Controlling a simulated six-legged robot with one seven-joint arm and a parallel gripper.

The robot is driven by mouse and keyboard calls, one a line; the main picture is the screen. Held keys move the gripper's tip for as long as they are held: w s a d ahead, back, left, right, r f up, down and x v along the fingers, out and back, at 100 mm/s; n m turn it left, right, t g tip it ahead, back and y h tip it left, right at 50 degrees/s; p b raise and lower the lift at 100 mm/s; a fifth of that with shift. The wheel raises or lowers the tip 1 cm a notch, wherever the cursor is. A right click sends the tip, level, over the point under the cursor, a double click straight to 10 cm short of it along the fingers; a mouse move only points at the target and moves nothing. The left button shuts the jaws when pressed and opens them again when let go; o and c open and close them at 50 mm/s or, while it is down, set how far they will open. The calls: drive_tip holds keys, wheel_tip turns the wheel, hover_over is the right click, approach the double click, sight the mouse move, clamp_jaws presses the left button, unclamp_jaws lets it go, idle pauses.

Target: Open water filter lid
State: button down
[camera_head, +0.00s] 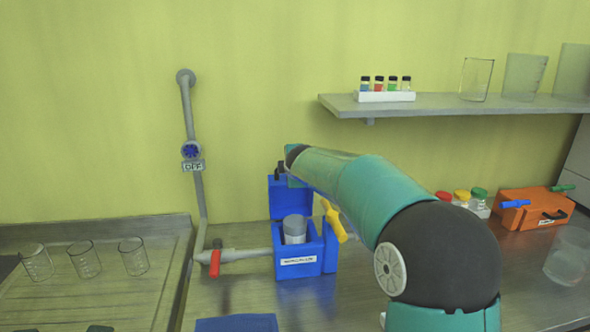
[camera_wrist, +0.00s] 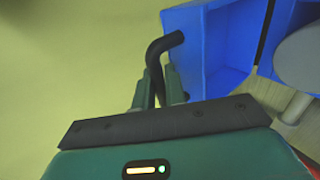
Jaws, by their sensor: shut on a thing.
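The blue water filter box (camera_head: 298,258) stands on the counter with a white label on its front. Its blue lid (camera_head: 284,202) stands raised at the back, so the box is open, and a grey cylinder (camera_head: 294,228) shows inside. The lid also shows in the wrist view (camera_wrist: 228,42), with the cylinder (camera_wrist: 300,58) at the right edge. My gripper (camera_wrist: 156,82) is shut on the bent black lid handle (camera_wrist: 161,55). In the head view, my arm reaches the top of the lid from the right, and my fingers are mostly hidden.
A yellow handle (camera_head: 334,220) is at the box's right side. A grey pipe with a red valve lever (camera_head: 214,263) joins from the left. A shelf (camera_head: 460,106) with vials and beakers hangs above right. An orange box (camera_head: 535,208) stands far right. Beakers (camera_head: 84,260) stand at left.

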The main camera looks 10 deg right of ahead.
drive_tip(key=shift+w+r, duration=0.1)
drive_tip(key=shift+w, duration=0.05)
idle(0.3)
drive_tip(key=c, duration=1.8)
unclamp_jaws()
drive_tip(key=v, duration=1.3)
drive_tip(key=shift+s+r, duration=0.1)
drive_tip(key=shift+s, duration=0.25)
drive_tip(key=shift+s, duration=0.1)
